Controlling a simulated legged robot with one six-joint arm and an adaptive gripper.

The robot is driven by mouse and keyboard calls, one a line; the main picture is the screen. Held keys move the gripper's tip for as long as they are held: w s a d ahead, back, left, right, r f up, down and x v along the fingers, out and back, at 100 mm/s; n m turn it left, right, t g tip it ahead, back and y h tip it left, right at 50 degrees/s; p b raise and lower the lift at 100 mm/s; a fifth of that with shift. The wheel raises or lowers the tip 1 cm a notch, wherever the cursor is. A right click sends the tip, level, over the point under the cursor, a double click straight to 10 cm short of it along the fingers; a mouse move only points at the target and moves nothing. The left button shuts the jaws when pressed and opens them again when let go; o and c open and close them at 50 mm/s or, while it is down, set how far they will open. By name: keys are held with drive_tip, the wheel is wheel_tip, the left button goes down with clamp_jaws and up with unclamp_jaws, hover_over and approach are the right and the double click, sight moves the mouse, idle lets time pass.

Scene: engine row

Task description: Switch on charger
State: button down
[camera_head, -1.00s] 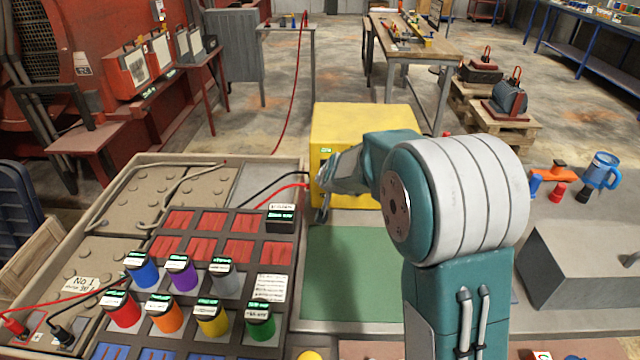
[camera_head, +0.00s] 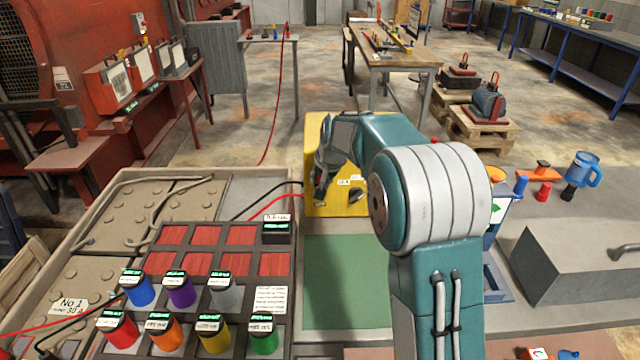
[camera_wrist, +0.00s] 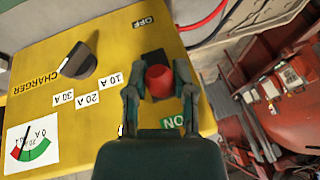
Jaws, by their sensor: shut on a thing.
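The yellow charger (camera_head: 318,203) stands on the bench beyond the green mat. Its face fills much of the wrist view (camera_wrist: 60,95). A red switch knob (camera_wrist: 159,80) sits in a dark slot between the OFF label (camera_wrist: 143,22) and the ON label (camera_wrist: 175,122). I cannot tell its exact setting. My gripper (camera_wrist: 159,92) is shut on the red knob, with a finger on each side. A black dial (camera_wrist: 80,60) and a meter (camera_wrist: 33,140) are beside the switch.
Red and black cables (camera_head: 285,190) reach the charger's left side. A battery crate (camera_head: 160,172) and colored caps (camera_head: 180,290) stand at left. The green mat (camera_head: 345,270) is clear. A grey block (camera_head: 570,255) and a blue mug (camera_head: 583,170) are at right.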

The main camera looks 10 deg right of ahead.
drive_tip(key=shift+w+r+g, duration=0.2)
drive_tip(key=shift+r+g, duration=0.1)
drive_tip(key=shift+g, duration=0.1)
drive_tip(key=shift+c, duration=2.2)
unclamp_jaws()
drive_tip(key=v, duration=1.1)
drive_tip(key=shift+r, duration=0.35)
drive_tip(key=shift+s, duration=0.15)
